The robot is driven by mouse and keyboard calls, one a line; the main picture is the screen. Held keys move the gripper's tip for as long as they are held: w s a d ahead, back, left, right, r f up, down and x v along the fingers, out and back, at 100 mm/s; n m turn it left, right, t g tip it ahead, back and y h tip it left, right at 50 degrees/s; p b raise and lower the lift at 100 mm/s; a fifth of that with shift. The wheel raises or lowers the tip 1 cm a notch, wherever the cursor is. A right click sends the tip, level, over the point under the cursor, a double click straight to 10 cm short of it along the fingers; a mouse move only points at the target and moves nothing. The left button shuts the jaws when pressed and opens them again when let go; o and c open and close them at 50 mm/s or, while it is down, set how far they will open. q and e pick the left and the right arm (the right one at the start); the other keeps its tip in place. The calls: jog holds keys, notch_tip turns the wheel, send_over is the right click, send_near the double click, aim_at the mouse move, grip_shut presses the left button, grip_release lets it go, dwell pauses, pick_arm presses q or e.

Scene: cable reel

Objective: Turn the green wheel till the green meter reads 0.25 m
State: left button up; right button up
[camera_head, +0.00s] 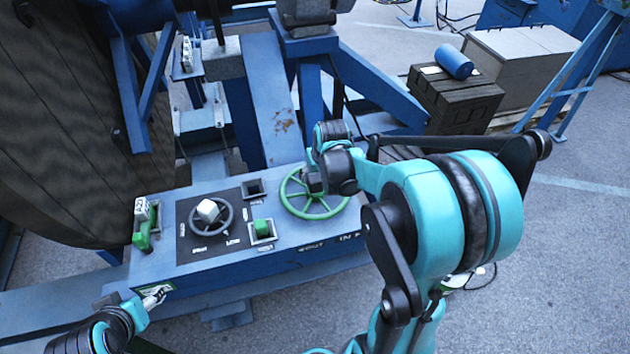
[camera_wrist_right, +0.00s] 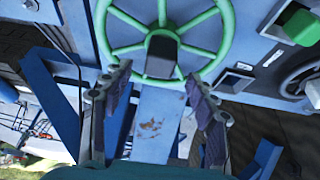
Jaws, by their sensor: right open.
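The green spoked wheel (camera_head: 290,203) lies on the blue control panel (camera_head: 170,268), left of my right wrist, which covers part of it. It also shows in the right wrist view (camera_wrist_right: 186,17) with a dark hub. My right gripper (camera_wrist_right: 158,76) is open, its two fingers apart at the near edge of the wheel, with the rim passing between or just beyond the tips. I cannot tell if they touch. In the head view its fingers are largely hidden. My left gripper (camera_head: 154,297) is by the panel's front left corner; its jaws are too small to judge. I cannot make out a green meter reading.
A grey wheel with a white block (camera_head: 208,211), a green switch (camera_head: 262,228) and a green lever (camera_head: 143,234) are on the panel. A large wooden reel (camera_head: 70,120) stands at the left. Blue frame beams (camera_head: 265,95) rise behind. Grey floor is open at the right.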

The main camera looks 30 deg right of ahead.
aim_at(315, 179)
jog(key=x, duration=0.6)
jog(key=shift+w+f+b, duration=0.2)
jog(key=shift+b, duration=0.1)
grip_shut()
